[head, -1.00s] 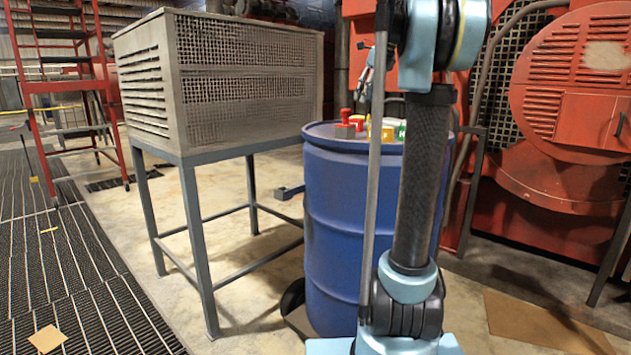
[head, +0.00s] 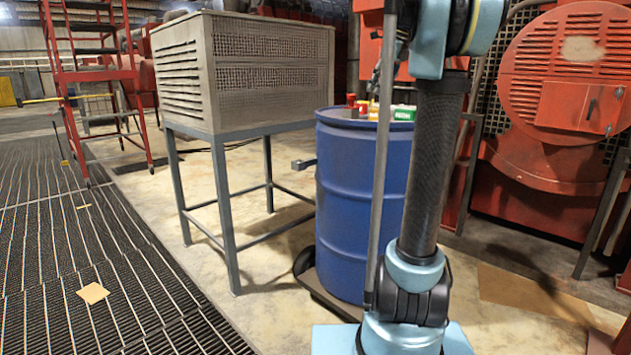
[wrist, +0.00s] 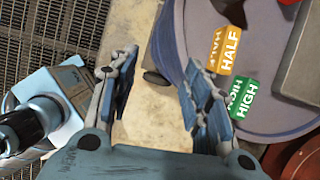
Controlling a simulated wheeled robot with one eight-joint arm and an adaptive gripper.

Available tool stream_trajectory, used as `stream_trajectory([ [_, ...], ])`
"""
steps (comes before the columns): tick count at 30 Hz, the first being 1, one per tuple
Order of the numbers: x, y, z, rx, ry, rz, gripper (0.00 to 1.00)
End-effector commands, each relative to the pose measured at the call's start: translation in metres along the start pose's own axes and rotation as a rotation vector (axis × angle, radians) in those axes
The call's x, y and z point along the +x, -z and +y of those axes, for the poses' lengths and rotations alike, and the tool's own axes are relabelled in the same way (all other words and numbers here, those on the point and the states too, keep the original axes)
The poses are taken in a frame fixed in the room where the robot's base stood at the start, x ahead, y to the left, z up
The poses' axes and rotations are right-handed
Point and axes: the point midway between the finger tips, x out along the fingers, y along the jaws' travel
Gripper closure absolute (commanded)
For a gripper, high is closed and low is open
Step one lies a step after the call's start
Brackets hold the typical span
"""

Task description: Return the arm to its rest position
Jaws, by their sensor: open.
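My arm stands upright in the right half of the head view. My gripper (wrist: 158,85) shows its two blue-grey fingers spread wide in the wrist view, with nothing between them. Behind them are pale floor and the edge of the drum top. In the head view my gripper is small, dark and mostly hidden behind my arm near the drum's far side. The blue drum (head: 345,200) stands upright behind my arm.
On the drum top are small red (head: 361,108), yellow (head: 374,111) and green (head: 404,113) items. The wrist view shows an orange HALF label (wrist: 223,50) and a green HIGH label (wrist: 243,97). A grey vented cabinet (head: 245,70) stands left; red machinery (head: 565,80) right.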

Motion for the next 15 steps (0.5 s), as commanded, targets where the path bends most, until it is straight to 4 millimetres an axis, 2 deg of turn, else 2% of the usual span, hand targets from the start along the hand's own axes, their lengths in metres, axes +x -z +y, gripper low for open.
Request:
stream_trajectory([
  [8,0.018,0.023,0.032,-0.207,0.004,0.024,0.55],
  [15,0.046,0.059,0.076,-0.487,0.003,0.059,0.55],
])
